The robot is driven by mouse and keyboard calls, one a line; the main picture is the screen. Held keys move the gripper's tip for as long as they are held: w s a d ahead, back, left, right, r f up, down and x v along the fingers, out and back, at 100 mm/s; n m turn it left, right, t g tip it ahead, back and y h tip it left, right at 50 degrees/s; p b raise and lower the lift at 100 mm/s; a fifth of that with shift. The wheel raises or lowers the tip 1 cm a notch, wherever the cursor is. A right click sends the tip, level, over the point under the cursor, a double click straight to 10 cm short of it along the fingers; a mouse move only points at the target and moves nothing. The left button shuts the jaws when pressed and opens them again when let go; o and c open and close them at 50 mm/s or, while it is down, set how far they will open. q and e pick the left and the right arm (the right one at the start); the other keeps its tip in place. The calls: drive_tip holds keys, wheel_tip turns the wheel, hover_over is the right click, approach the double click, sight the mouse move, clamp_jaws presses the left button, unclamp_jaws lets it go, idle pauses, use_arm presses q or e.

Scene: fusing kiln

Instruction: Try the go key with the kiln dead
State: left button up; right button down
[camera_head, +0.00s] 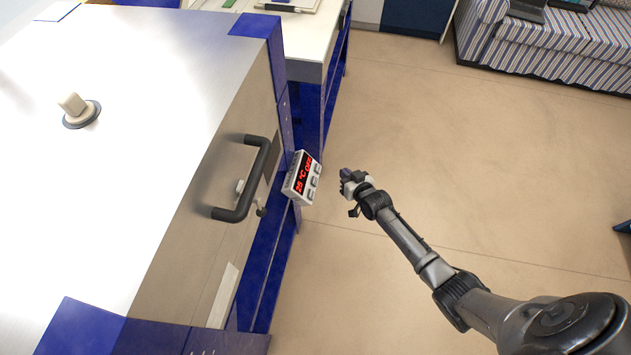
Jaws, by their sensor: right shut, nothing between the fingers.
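The kiln (140,150) fills the left side, with a bright metal top, blue corners and a black handle (240,205) on its front. A small control box (303,178) is fixed at the kiln's front right. Its red display reads about 25 °C and a further word that looks like OFF. Several grey keys sit beside the display; I cannot read which is the go key. My right gripper (345,176) is shut and empty, a short way to the right of the keys, apart from them. My left gripper is not in view.
A plug-like knob (74,105) sits on the kiln top. A white-topped bench with blue legs (312,45) stands behind the kiln. A striped sofa (560,50) with a laptop is at the back right. The floor (450,130) between is clear.

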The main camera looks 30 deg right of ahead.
sight(315, 181)
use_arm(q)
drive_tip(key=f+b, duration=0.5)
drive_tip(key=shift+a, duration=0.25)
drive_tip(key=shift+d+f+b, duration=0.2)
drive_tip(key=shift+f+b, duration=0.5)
use_arm(e)
drive_tip(key=w+a+f, duration=0.4)
drive_tip(key=w+f, duration=0.1)
drive_tip(key=shift+a+f, duration=0.2)
drive_tip(key=shift+a, duration=0.2)
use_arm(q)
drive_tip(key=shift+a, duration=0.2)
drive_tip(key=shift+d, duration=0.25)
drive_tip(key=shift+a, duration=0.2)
use_arm(e)
drive_tip(key=shift+w, duration=0.1)
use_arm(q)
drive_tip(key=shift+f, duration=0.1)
use_arm(e)
drive_tip(key=shift+a+f, duration=0.15)
